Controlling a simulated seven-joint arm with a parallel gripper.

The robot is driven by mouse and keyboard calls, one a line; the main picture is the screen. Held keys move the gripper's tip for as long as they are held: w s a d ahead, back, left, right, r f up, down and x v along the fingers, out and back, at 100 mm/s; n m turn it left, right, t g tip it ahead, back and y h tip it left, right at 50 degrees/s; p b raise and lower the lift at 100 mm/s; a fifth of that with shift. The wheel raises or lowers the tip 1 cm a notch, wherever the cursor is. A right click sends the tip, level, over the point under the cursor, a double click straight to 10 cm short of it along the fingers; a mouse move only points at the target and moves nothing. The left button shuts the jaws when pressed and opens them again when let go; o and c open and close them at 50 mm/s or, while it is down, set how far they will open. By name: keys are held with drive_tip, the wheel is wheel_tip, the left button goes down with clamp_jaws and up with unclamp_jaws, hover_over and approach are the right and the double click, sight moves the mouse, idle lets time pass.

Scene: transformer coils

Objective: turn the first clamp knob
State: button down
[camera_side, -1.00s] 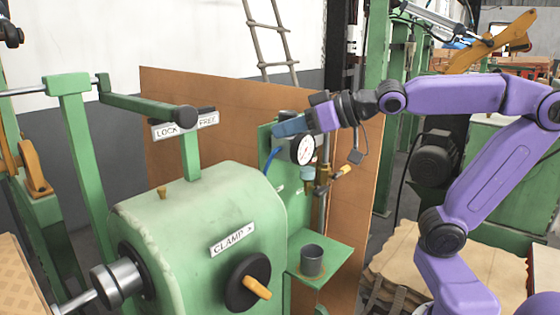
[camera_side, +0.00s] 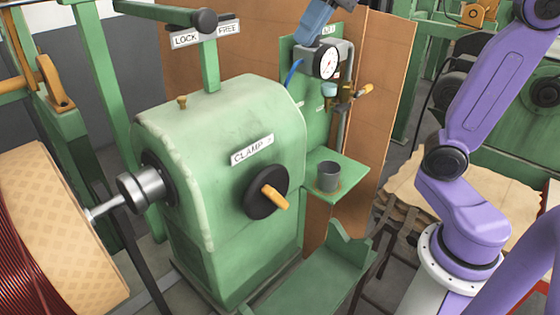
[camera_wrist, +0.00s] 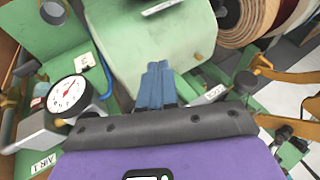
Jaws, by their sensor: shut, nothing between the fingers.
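The clamp knob, a black disc (camera_side: 258,196) with an orange handle (camera_side: 275,199), sits on the front of the green machine housing (camera_side: 225,125), below the CLAMP label (camera_side: 252,149). The handle points toward the lower right. My gripper (camera_side: 302,40) has blue fingers and is at the top of the side view, near the gauge, well above and apart from the knob. In the wrist view my gripper's fingers (camera_wrist: 157,70) are together and empty, over the green housing (camera_wrist: 150,40). I cannot make out the knob in the wrist view.
A pressure gauge (camera_side: 326,63) with fittings stands on a green panel beside my gripper. A grey cup (camera_side: 328,176) sits on a green shelf (camera_side: 350,181) right of the knob. A LOCK/FREE lever (camera_side: 207,20) is above the housing. A wound coil (camera_side: 62,225) is at left.

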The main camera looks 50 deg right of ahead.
drive_tip(key=s+a+r+g, duration=0.2)
drive_tip(key=s+g, duration=0.1)
approach(270, 188)
wheel_tip(270, 188, down, 3)
drive_tip(key=d, duration=0.2)
drive_tip(key=a+f, duration=0.2)
drive_tip(key=shift+w+a+f+n+y, duration=0.15)
drive_tip(key=shift+a+f+n+y, duration=0.15)
drive_tip(key=shift+a+y, duration=0.1)
drive_tip(key=shift+a+f, duration=0.25)
drive_tip(key=shift+a, duration=0.25)
drive_tip(key=shift+a+h, duration=0.9)
drive_tip(key=shift+h, duration=0.6)
